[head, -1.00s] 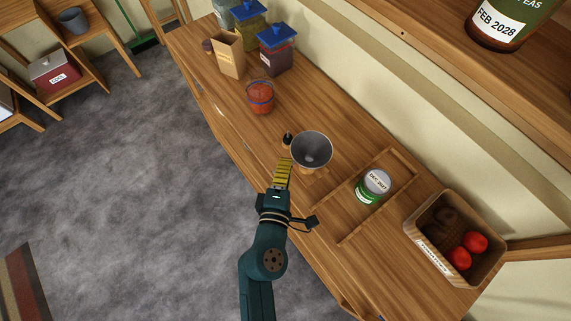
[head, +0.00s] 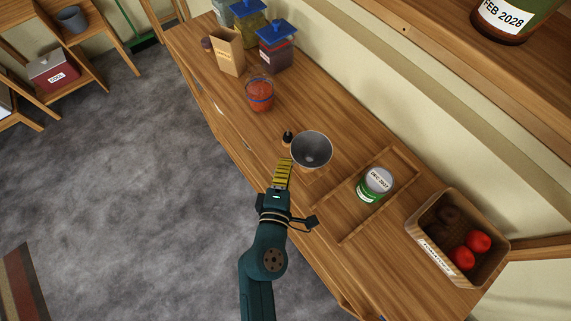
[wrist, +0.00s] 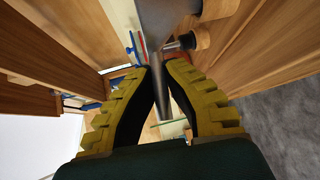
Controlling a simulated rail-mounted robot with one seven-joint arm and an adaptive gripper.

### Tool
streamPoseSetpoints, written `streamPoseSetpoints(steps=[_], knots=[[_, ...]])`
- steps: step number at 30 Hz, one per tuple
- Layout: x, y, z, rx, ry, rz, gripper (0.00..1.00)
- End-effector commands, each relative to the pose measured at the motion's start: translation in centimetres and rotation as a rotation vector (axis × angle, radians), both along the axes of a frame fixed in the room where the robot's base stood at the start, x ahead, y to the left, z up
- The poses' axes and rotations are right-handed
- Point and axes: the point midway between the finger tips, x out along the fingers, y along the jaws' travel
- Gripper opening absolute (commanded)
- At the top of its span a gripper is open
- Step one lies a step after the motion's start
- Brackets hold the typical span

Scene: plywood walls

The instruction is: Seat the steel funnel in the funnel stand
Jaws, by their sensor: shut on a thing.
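The steel funnel (head: 312,150) is a grey cone, its wide mouth facing up, above the wooden counter in the head view. My gripper (head: 284,163) reaches it from the lower left. In the wrist view my yellow-ridged fingers (wrist: 162,65) are shut on the funnel's narrow grey part (wrist: 160,92), and the grey cone (wrist: 167,18) widens beyond them. A small wooden piece (head: 313,173) shows just under the funnel in the head view. It may be the funnel stand, but the funnel hides most of it. I cannot tell whether funnel and stand touch.
A small black-topped object (head: 287,138) stands close to the funnel's left. A shallow wooden tray (head: 347,232) with a green-labelled can (head: 376,184) lies to the right, then a basket (head: 424,251) of tomatoes. A red-filled jar (head: 259,94) stands farther left, with clear counter between.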

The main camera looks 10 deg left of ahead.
Motion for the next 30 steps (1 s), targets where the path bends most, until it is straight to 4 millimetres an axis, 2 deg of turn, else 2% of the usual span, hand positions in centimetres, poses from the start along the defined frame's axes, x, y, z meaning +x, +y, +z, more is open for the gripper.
streamPoseSetpoints(steps=[16,27,28,30], knots=[[0.0,0.0,-1.3,0.0,-0.001,0.0,0.0],[0.0,0.0,-1.3,0.0,-0.001,0.0,0.0],[0.0,0.0,-1.3,0.0,-0.001,0.0,0.13],[0.0,0.0,-1.3,0.0,-0.001,0.0,0.27]])
